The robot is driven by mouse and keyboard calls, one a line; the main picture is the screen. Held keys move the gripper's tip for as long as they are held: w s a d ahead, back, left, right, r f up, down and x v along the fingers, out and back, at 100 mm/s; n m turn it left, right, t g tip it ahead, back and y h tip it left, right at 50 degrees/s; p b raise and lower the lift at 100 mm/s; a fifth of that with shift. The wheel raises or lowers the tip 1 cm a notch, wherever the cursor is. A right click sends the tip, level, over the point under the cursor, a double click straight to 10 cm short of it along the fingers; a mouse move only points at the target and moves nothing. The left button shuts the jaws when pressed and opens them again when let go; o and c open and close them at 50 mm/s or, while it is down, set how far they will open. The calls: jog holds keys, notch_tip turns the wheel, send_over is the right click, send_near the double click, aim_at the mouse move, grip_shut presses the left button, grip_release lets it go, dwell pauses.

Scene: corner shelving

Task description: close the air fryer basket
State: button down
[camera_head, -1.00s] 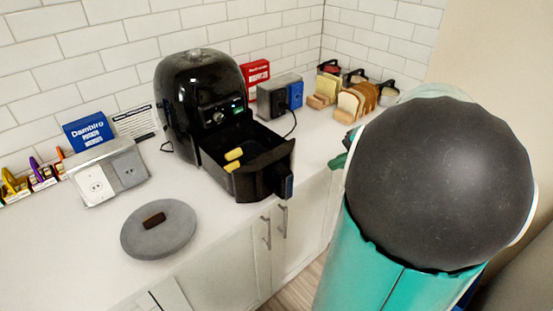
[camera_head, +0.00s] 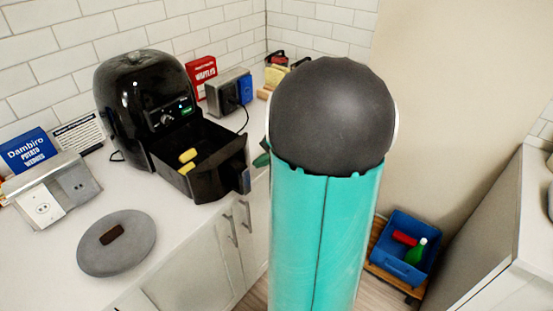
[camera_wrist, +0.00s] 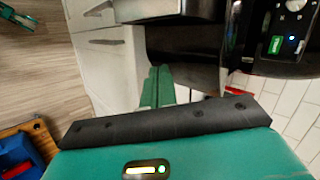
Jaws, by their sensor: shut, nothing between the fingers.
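The black air fryer (camera_head: 145,95) stands on the white counter against the tiled wall. Its basket (camera_head: 205,160) is pulled out toward the counter's front edge, with yellow food pieces (camera_head: 187,157) inside. The basket handle (camera_head: 243,181) points to the front right. In the wrist view, the air fryer (camera_wrist: 275,60) is at upper right and the dark basket (camera_wrist: 185,45) is at upper middle. My gripper (camera_wrist: 158,75) has its green fingers together and empty, close to the basket in that view; I cannot tell whether they touch. In the head view my arm mostly hides it.
A power outlet box (camera_head: 48,192) is at left. A red waffle box (camera_head: 201,75) and a grey-blue toaster (camera_head: 228,92) stand behind. A blue bin (camera_head: 408,247) sits low at right.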

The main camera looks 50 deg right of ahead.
jog(key=shift+w+a, duration=0.25)
jog(key=shift+w, duration=0.55)
jog(key=w, duration=2.1)
jog(key=shift+w+a, duration=0.3)
jog(key=shift+w+r, duration=0.15)
jog(key=shift+w, duration=0.5)
jog(key=shift+w+a, duration=0.15)
